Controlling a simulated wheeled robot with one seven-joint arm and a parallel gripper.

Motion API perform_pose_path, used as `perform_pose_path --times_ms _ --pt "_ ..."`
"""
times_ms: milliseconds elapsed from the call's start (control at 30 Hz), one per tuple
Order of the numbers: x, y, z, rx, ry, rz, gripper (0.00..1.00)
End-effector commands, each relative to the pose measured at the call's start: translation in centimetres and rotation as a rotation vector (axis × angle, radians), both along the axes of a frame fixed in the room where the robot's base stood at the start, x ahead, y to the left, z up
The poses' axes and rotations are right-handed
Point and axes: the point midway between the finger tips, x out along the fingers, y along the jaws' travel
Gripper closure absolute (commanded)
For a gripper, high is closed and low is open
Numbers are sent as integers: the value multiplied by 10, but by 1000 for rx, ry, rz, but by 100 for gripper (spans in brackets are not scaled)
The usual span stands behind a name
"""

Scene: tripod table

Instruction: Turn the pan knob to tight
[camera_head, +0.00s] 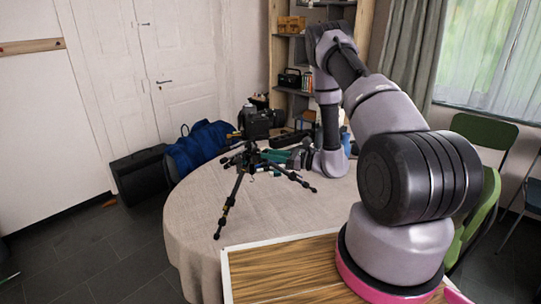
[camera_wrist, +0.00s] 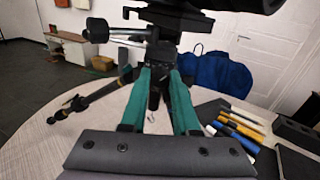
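A black tripod (camera_head: 250,157) with spread legs stands on the round table and carries a camera (camera_head: 260,122). The wrist view shows the tripod head (camera_wrist: 163,48) close up, with a black cylindrical knob (camera_wrist: 97,30) on a metal shaft at its left. I cannot tell which part is the pan knob or how tight it is. My gripper (camera_wrist: 162,70) has two green fingers pointing at the head, with a gap between them. Their tips reach the dark part below the head; whether they touch or grip it is hidden. In the head view my gripper (camera_head: 276,156) is right beside the tripod.
Several markers or tools (camera_wrist: 238,128) and dark cases (camera_wrist: 298,165) lie right of my gripper in the wrist view. A blue bag (camera_head: 200,145) and shelves (camera_head: 292,75) stand behind.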

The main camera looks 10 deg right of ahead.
Motion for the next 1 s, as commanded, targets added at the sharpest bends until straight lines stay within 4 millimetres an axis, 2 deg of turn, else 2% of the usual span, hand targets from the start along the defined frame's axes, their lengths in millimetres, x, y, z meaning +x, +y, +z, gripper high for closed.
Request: perform_pose_path --times_ms 167,400,667,700,767,1000 --pt "0 0 0 4 6 -1 100" --pt "0 -1 0 70 104 -1 100" --pt "0 0 0 74 110 0 100" --pt "0 0 0 74 110 0 63" --pt "0 0 0 74 110 0 40" --pt "0 0 0 74 110 0 40"
